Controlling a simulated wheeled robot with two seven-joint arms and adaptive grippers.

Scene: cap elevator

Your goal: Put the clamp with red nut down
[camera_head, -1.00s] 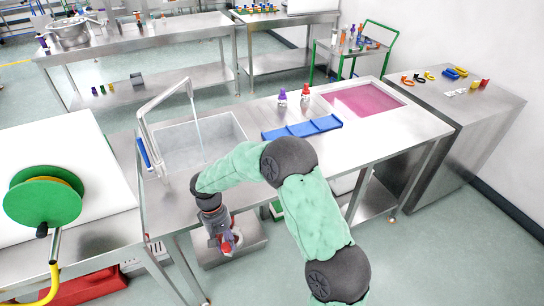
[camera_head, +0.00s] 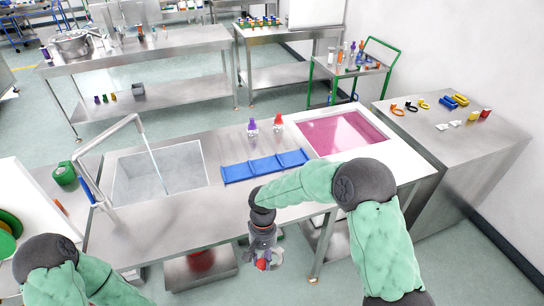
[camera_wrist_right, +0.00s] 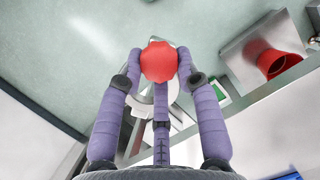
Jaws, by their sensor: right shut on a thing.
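My right gripper (camera_head: 263,262) is low in front of the sink table's front edge, fingers pointing down. It is shut on the clamp with red nut. The red nut (camera_head: 262,265) shows at the fingertips, with a bit of the silver clamp (camera_head: 278,258) beside it. In the right wrist view the red nut (camera_wrist_right: 158,62) sits between the purple fingers. The silver clamp body (camera_wrist_right: 142,103) is partly hidden behind them. My left arm shows only by a dark joint and a green link at bottom left; its gripper is out of view.
The sink table has a sink (camera_head: 160,170), a blue tray (camera_head: 265,167), purple- and red-topped bottles (camera_head: 252,127) and a pink recessed panel (camera_head: 340,132). The grey side table (camera_head: 455,118) at right holds several small coloured rings and parts, with free room on its near part.

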